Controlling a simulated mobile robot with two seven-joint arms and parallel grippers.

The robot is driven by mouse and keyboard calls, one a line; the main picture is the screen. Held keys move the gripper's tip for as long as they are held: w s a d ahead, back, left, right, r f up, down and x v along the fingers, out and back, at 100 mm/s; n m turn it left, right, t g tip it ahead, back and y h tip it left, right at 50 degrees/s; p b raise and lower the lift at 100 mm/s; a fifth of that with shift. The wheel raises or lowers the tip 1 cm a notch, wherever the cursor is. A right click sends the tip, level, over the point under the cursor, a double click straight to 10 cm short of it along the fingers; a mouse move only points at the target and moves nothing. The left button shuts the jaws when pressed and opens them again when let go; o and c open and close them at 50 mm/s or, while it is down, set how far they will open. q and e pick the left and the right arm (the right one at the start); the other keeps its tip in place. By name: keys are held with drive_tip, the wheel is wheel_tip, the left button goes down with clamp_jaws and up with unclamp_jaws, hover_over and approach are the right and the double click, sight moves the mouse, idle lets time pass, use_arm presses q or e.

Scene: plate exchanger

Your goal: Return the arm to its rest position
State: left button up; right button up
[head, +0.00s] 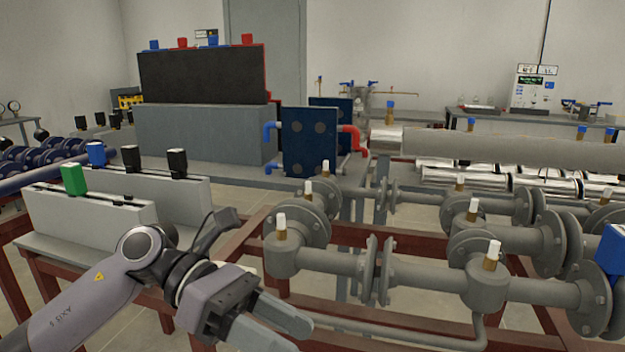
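My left arm (95,308) comes in from the lower left. Its gripper (285,328) is low in the picture, in front of the dark red frame and left of the grey pipework. Its two grey fingers point to the lower right with a gap between them, and I see nothing held there. My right arm and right gripper are out of view.
Grey flanged pipes (410,272) with white-topped fittings fill the right side on a dark red frame (237,240). Grey boxes (95,222) with green, blue and black caps stand left. A blue plate unit (309,150) and a black panel (200,77) stand behind.

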use_arm(q)
drive_tip(key=w+a+f+m+t+y, duration=0.1)
drive_tip(key=w+a+f+m+t, duration=0.15)
drive_tip(key=f+m+t, duration=0.5)
drive_tip(key=w+a+f+m+t+y, duration=0.1)
drive_tip(key=a+f+m+t+y, duration=0.15)
drive_tip(key=m+t, duration=0.85)
drive_tip(key=w+a+f+m+t, duration=0.25)
drive_tip(key=f+m+t, duration=0.2)
drive_tip(key=m, duration=0.95)
drive_tip(key=s+a+f+n+g+y, duration=0.4)
drive_tip(key=s+f+n, duration=0.2)
drive_tip(key=s+f, duration=0.3)
drive_tip(key=s+a+f+n+g+y, duration=0.4)
drive_tip(key=s+f+n, duration=0.25)
drive_tip(key=f, duration=0.45)
wheel_tip(320, 180, up, 15)
drive_tip(key=a+p, duration=0.1)
drive_tip(key=p, duration=1.6)
drive_tip(key=shift+s+a+p, duration=0.15)
drive_tip(key=shift+s+p, duration=0.1)
drive_tip(key=shift+p, duration=0.15)
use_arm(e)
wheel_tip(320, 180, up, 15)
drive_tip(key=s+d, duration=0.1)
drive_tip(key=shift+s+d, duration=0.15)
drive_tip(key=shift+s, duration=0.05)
